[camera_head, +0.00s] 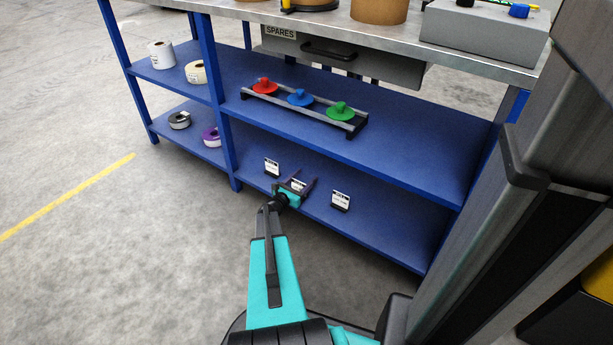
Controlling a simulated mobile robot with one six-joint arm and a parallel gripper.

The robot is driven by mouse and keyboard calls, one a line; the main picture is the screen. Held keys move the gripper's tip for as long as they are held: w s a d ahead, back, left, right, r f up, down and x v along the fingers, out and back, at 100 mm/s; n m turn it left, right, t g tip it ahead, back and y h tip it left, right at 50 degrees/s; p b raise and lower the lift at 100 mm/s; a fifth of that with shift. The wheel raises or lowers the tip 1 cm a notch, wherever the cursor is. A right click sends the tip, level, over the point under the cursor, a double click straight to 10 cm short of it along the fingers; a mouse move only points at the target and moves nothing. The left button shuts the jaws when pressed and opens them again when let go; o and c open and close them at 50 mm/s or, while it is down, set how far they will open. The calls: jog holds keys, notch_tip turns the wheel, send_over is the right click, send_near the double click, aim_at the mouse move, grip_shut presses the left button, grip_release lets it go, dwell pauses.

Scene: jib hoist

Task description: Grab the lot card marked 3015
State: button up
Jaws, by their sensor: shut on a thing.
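Three small white lot cards with black print stand in a row on the lower blue shelf. The left card (271,167) and the right card (340,201) stand free and apart from my gripper. My gripper (298,186) reaches in at the middle card (299,184), with a dark finger on each side of it. The gripper is shut on that card, which is partly hidden by it. The print on all the cards is too small to read, so I cannot tell which one is marked 3015.
The upper shelf (420,155) sits above the cards and bears a rack (345,126) with red, blue and green knobs. A blue post (227,150) stands left of the cards. Tape rolls (180,120) lie further left. The lower shelf right of the cards is clear.

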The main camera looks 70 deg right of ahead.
aim_at(299, 183)
jog(key=shift+v, duration=1.85)
jog(key=o, duration=1.2)
jog(key=shift+c, duration=0.2)
jog(key=shift+v, duration=0.95)
jog(key=p+v, duration=0.3)
jog(key=v, duration=0.9)
jog(key=shift+p, duration=0.3)
jog(key=shift+c, duration=0.2)
